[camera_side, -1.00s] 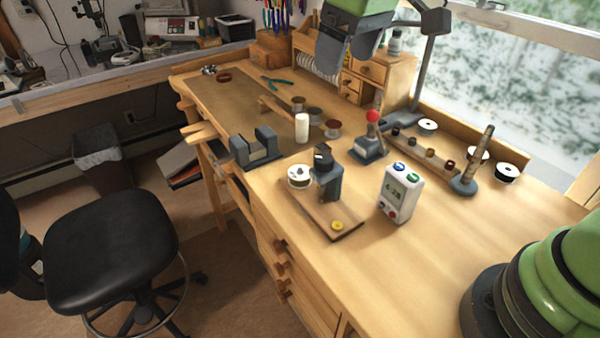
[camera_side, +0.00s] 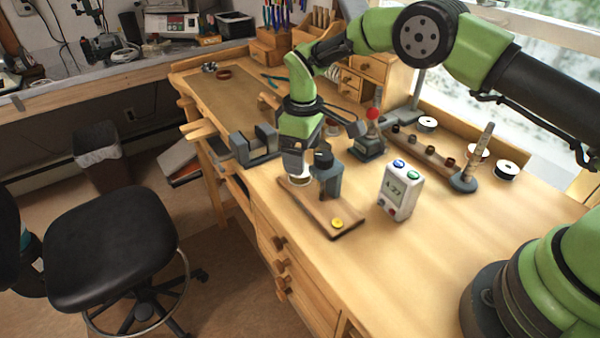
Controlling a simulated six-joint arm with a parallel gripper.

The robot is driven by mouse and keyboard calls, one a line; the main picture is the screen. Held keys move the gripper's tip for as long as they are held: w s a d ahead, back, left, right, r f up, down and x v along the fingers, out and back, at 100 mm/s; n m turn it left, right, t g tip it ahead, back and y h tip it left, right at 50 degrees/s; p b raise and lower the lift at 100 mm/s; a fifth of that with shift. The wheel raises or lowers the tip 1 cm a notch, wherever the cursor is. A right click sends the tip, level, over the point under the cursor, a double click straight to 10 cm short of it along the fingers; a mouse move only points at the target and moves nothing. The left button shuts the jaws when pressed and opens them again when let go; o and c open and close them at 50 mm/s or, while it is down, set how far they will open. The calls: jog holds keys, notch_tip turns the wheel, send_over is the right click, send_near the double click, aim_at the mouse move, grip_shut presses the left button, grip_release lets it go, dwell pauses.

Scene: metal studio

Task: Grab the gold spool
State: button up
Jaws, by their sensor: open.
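My gripper (camera_side: 297,170) is open and points down over the left end of a small wooden board (camera_side: 316,212). A pale-rimmed spool (camera_side: 301,183) sits there, right at the fingertips and largely hidden by them. I cannot tell whether the fingers touch it or stand around it. Its winding colour is hidden, so I cannot confirm that it is the gold one. A grey post-like fixture (camera_side: 326,176) stands close to the right of the fingers.
A small yellow disc (camera_side: 337,223) lies at the board's near end. A white timer (camera_side: 399,191) stands to the right. A red-knobbed lever (camera_side: 371,132) and a grey vise-like block (camera_side: 254,148) stand behind. Several spools line the window side (camera_side: 506,169).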

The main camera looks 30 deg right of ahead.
jog(key=f, duration=0.4)
jog(key=shift+w+a+f, duration=0.15)
jog(key=shift+w+f, duration=0.05)
jog(key=shift+f, duration=0.15)
jog(key=c, duration=1)
